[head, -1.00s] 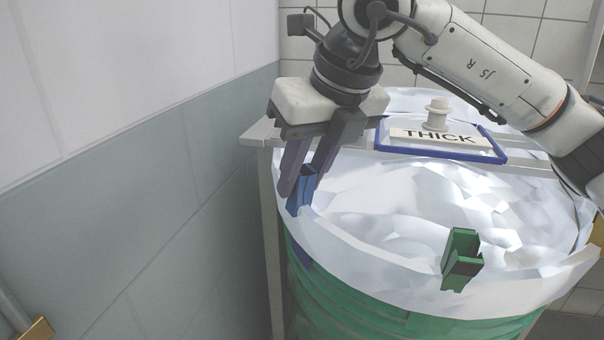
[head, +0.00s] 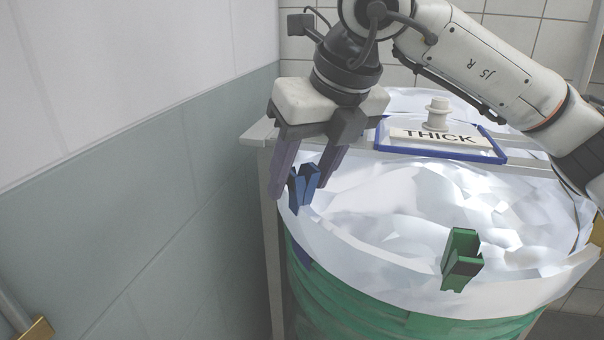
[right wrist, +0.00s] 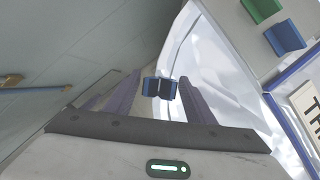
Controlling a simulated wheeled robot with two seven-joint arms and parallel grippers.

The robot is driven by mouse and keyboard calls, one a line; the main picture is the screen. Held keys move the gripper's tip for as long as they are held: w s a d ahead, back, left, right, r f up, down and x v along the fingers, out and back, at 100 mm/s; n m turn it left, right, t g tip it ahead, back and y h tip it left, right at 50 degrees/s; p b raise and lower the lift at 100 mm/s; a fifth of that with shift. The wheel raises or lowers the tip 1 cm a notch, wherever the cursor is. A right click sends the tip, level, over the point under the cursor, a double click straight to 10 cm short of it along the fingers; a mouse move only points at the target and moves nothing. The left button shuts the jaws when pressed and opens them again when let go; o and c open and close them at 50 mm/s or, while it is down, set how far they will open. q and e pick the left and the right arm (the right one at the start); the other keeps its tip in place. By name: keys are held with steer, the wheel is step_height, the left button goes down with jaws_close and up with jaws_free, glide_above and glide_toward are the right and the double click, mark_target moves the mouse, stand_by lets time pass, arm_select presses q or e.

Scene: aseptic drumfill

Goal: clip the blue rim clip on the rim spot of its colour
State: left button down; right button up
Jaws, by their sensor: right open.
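The blue rim clip (head: 303,186) stands upright on the left part of the drum's rim, its two prongs upward. A dark blue patch (head: 300,253) shows on the drum side just below it. My right gripper (head: 304,191) is open, with one finger on each side of the clip and gaps between. In the right wrist view the blue clip (right wrist: 159,88) sits between the spread fingers (right wrist: 155,98), at the edge of the white liner. My left gripper is out of view.
A green clip (head: 461,260) sits on the front rim of the green drum (head: 400,325), over its white liner (head: 400,205). A blue-edged board marked THICK (head: 440,138) lies behind. A wall (head: 150,200) stands close left. The right wrist view shows another blue block (right wrist: 284,38) and a green block (right wrist: 262,9).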

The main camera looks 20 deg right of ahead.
steer(key=p+v, duration=0.1)
steer(key=v, duration=0.9)
